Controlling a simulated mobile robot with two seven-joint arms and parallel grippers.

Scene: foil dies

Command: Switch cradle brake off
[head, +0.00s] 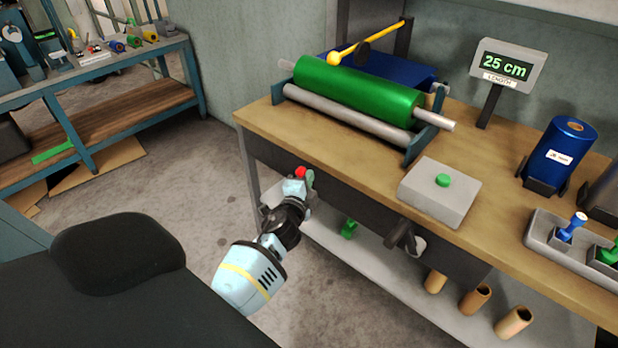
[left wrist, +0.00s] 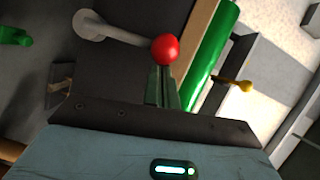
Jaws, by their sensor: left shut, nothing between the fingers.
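A lever with a red ball knob (head: 300,172) is at the front left side of the bench. In the left wrist view the red knob (left wrist: 165,49) sits at the end of a grey arm, which runs left to a round pivot (left wrist: 89,25). My left gripper (head: 309,180) is at the knob, its green fingers (left wrist: 163,88) shut and empty. The fingertips appear right at the knob; whether they touch it I cannot tell. A green foil roll (head: 357,92) lies in the cradle (head: 424,133) on the bench. My right gripper is not in view.
The wooden bench top (head: 262,118) carries a grey box with a green button (head: 442,181), a display reading 25 cm (head: 506,67), a blue roll (head: 562,150) and a tray of stamps (head: 550,262). A yellow-handled arm (head: 374,42) extends above the roll.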

